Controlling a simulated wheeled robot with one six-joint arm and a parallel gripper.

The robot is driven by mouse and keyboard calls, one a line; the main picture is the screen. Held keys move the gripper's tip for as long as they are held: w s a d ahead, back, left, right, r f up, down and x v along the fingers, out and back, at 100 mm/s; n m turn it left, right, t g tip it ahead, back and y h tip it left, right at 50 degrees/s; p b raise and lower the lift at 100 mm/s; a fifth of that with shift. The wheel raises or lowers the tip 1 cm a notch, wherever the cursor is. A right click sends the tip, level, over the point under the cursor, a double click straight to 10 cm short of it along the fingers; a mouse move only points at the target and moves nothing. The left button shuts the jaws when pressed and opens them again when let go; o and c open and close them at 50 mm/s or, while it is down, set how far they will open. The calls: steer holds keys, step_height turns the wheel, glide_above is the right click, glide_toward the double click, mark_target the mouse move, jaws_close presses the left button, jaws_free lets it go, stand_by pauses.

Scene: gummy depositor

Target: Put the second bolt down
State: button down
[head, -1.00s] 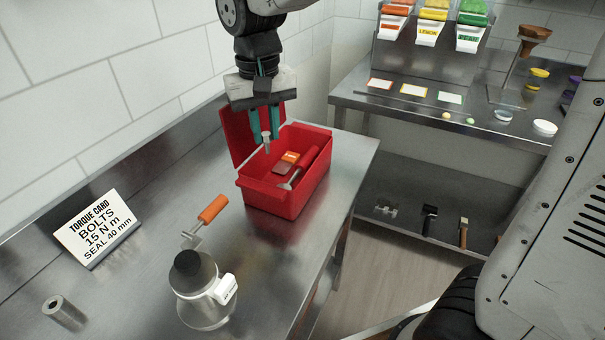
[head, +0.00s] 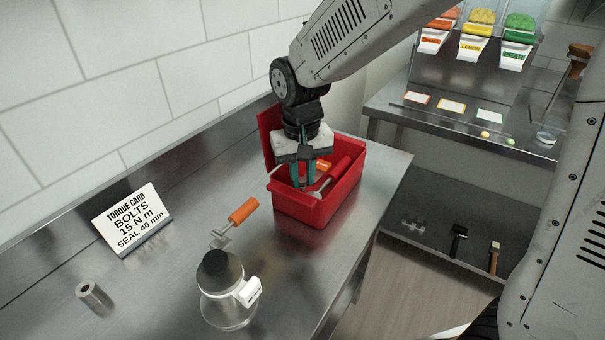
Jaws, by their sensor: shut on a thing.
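My gripper (head: 304,178) points down into the open red toolbox (head: 343,199), its teal fingers over the box's left part. It is shut on a small metal bolt (head: 302,183), which shows only in part between the fingertips, at about the height of the box's rim. I cannot tell whether the bolt touches the box floor. A tool with a red handle (head: 336,171) and a grey head lies in the box to the right of the fingers. An orange item (head: 323,164) is partly hidden behind them.
On the steel bench stand a torque card (head: 132,219), a metal sleeve (head: 94,297), an orange-handled crank (head: 241,211) and a glass flask (head: 228,302) with a black top. The toolbox's raised lid stands behind my gripper. A second counter holds candy dispensers (head: 472,42).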

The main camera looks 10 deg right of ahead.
mark_target(302, 181)
steer(key=shift+f, duration=0.25)
steer(key=shift+f, duration=0.35)
steer(key=c, duration=1.3)
jaws_free()
step_height(302, 181, up, 13)
steer(key=shift+m+t, duration=0.5)
steer(key=shift+t, duration=0.1)
steer(key=s+d, duration=0.5)
steer(key=s, duration=0.2)
steer(key=s+d+f, duration=0.1)
steer(key=s+d, duration=0.4)
steer(key=s, duration=0.3)
steer(key=s+d, duration=0.5)
steer(key=s, duration=0.2)
steer(key=shift+s+d+f, duration=0.25)
steer(key=shift+s+f, duration=0.05)
steer(key=shift+s, duration=0.05)
